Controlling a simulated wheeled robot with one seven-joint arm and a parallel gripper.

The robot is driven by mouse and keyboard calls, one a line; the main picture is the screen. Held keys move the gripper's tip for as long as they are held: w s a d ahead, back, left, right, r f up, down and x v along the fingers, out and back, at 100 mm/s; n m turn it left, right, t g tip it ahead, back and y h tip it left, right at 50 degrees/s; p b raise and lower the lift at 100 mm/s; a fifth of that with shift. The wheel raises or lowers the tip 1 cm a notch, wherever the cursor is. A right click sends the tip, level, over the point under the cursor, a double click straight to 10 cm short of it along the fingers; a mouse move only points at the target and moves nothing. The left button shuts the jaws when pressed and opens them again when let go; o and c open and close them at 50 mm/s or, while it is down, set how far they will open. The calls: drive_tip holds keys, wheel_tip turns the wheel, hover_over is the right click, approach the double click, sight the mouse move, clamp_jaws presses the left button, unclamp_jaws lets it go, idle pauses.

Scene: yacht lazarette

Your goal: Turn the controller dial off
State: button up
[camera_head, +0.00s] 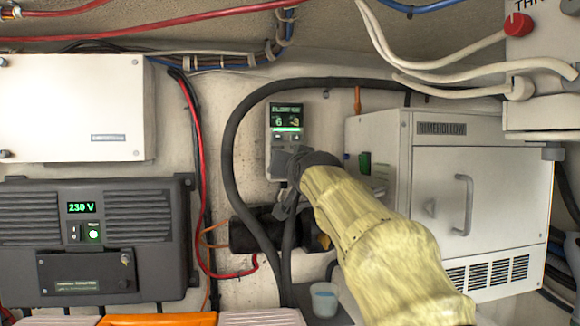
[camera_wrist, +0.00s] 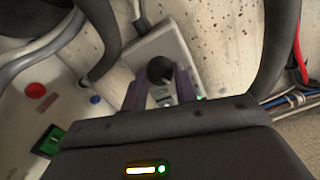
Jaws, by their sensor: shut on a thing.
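The controller (camera_head: 285,119) is a grey box on the back wall with a lit green display that shows a 6. Its lower part is hidden behind my gripper (camera_head: 293,170) in the head view. In the wrist view the controller (camera_wrist: 140,45) appears tilted, and its round black dial (camera_wrist: 159,69) sits between the two fingers of my gripper (camera_wrist: 161,78). The fingers are shut on the dial. The dial's pointer mark cannot be made out. A small green light shows near the right finger.
A white RIMEHOLLOW box (camera_head: 430,150) with a handle stands right of the controller. A thick black hose (camera_head: 230,150) loops close on the left. A black 230 V unit (camera_head: 90,240) is farther left. A small cup (camera_head: 324,298) stands below.

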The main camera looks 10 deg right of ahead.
drive_tip(key=shift+n, duration=0.5)
drive_tip(key=shift+r+n+b, duration=0.2)
drive_tip(key=shift+n+b, duration=0.45)
drive_tip(key=shift+n, duration=3.25)
drive_tip(key=shift+s, duration=0.1)
drive_tip(key=o, duration=1)
drive_tip(key=shift+f, duration=0.1)
drive_tip(key=s+b, duration=0.4)
drive_tip(key=s, duration=1.3)
